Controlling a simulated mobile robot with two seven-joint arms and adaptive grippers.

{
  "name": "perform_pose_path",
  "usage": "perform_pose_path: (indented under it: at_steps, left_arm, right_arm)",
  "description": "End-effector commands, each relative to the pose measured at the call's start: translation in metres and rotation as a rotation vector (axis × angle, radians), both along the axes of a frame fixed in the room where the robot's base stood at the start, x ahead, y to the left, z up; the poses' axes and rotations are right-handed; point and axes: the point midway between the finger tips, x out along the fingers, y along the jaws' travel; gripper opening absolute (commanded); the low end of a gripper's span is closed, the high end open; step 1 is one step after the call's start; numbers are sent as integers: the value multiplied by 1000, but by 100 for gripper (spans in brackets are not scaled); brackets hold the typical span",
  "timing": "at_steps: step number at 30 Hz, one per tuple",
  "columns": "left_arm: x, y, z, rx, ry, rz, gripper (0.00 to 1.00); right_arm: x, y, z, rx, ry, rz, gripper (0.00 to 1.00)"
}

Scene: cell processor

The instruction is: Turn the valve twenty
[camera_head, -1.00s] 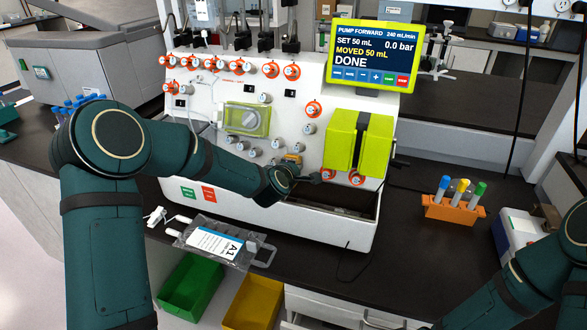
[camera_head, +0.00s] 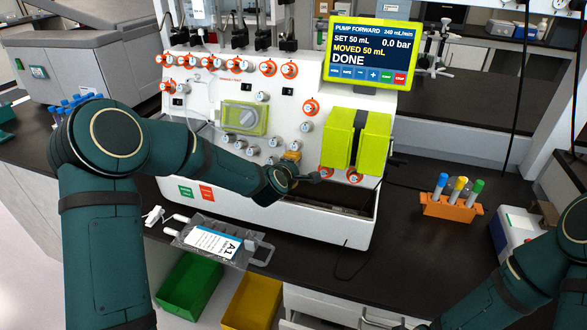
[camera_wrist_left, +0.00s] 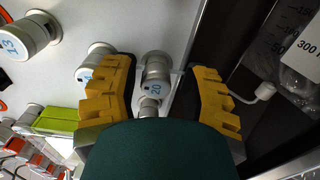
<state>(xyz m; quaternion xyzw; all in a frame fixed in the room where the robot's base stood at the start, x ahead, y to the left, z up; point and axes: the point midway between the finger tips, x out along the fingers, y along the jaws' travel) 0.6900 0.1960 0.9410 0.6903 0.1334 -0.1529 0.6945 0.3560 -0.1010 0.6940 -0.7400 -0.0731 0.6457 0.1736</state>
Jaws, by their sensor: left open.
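Valve 20 is a small grey cylindrical knob (camera_wrist_left: 154,82) with a blue "20" on its white face in the left wrist view. My left gripper (camera_wrist_left: 162,72) is open, with one yellow finger on each side of the knob and a visible gap to the right finger. I cannot tell whether the left finger touches it. In the head view, my left gripper (camera_head: 303,166) is at the lower front of the white cell processor (camera_head: 230,205). I cannot pick out valve 20 there.
Another knob (camera_wrist_left: 95,60) is close beside the left finger, and knob 13 (camera_wrist_left: 28,36) is farther left. A screen (camera_head: 374,53) reads "DONE". A labelled bag (camera_head: 215,240) lies at the bench front. An orange tube rack (camera_head: 452,207) stands to the right.

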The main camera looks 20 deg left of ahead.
Motion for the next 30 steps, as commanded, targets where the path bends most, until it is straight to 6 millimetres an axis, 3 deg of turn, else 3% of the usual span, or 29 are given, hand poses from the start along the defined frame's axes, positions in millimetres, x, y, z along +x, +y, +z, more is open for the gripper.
perform_pose_path:
  at_steps: [7,21,30]
  left_arm:
    - [-7,5,12,3,-17,12,58]
    - [-66,2,31,2,-4,1,58]
    - [-73,1,32,0,-1,0,58]
  right_arm:
    - [0,0,0,0,0,0,0]
    - [0,0,0,0,0,0,0]
    - [0,0,0,0,0,0,0]
